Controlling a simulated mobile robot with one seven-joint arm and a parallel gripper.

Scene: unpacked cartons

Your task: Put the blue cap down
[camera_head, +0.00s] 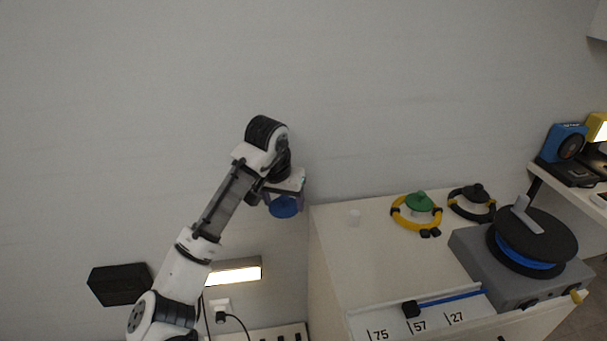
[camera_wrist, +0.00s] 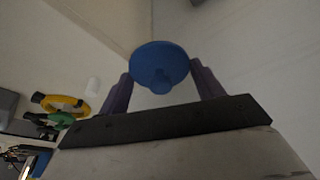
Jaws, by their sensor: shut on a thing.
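The blue cap (camera_head: 284,207) is a round disc, held by my gripper (camera_head: 277,196) in the air to the left of the white cabinet top (camera_head: 355,265). In the wrist view the blue cap (camera_wrist: 159,63) shows its round face between the two purple fingers of my gripper (camera_wrist: 163,86). The fingers are shut on it. The cap hangs above and beside the cabinet's left edge, apart from any surface. The fingertips are partly hidden behind the cap.
A grey box with a black reel (camera_head: 535,243) stands at right. The cabinet's left middle is clear.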

